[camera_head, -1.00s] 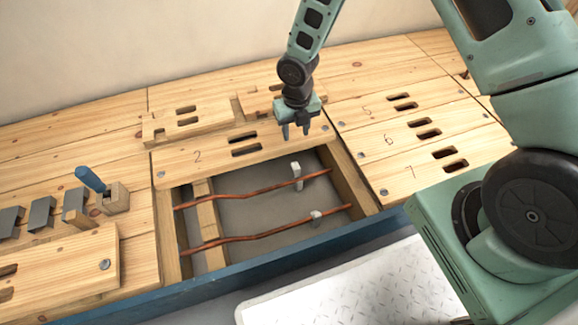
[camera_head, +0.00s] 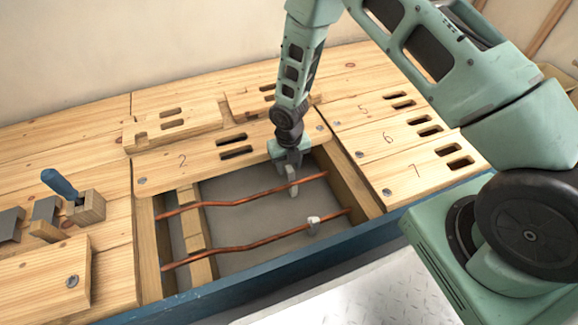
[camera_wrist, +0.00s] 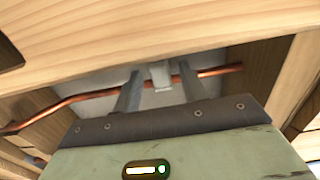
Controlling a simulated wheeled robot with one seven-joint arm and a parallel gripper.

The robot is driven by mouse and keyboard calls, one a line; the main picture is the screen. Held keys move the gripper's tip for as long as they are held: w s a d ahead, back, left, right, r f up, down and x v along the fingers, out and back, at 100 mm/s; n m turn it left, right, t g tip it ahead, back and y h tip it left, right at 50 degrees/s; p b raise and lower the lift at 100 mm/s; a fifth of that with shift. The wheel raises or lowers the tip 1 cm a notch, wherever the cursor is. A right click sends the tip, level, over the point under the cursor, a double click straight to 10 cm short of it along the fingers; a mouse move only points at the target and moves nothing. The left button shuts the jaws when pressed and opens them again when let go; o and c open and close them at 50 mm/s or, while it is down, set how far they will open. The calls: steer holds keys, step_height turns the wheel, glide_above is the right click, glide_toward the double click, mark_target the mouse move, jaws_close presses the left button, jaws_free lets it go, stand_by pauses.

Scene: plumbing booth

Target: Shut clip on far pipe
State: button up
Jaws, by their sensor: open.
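The far copper pipe (camera_head: 240,198) runs across the floor opening. Its clip (camera_head: 293,186) is white and stands at the pipe right of the middle, directly below my gripper (camera_head: 289,166). In the wrist view the clip (camera_wrist: 160,72) shows between the two grey fingers of my open gripper (camera_wrist: 158,88), with the pipe (camera_wrist: 75,98) crossing behind them. Whether the fingers touch the clip I cannot tell. The near copper pipe (camera_head: 250,244) has a second white clip (camera_head: 313,225), in clear view.
A wooden joist (camera_head: 197,240) crosses the opening at left. Board 2 (camera_head: 190,162) borders its far edge, close to my gripper. Boards 6 (camera_head: 395,140) and 7 (camera_head: 420,172) lie to the right. A blue-handled tool (camera_head: 60,185) stands on the left boards.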

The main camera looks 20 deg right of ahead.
mark_target(292, 174)
jaws_close()
steer(key=shift+s, duration=0.1)
steer(key=shift+s+a+r+t+b, duration=0.1)
steer(key=shift+s+t+b, duration=0.4)
steer(key=shift+t, duration=0.7)
steer(key=s+t+b, duration=0.1)
steer(key=t, duration=0.1)
steer(key=t+b, duration=0.2)
steer(key=shift+s, duration=0.4)
steer(key=t+b, duration=0.1)
steer(key=s+t+b, duration=0.1)
steer(key=t, duration=0.1)
steer(key=shift+s+f, duration=0.15)
steer(key=shift+f, duration=0.1)
steer(key=shift+s+f+t+b, duration=0.1)
steer(key=shift+s+t+b, duration=0.15)
steer(key=shift+t+b, duration=0.4)
steer(key=shift+s+f+t+b, duration=0.1)
steer(key=shift+s+t+b, duration=0.2)
steer(key=shift+t, duration=0.55)
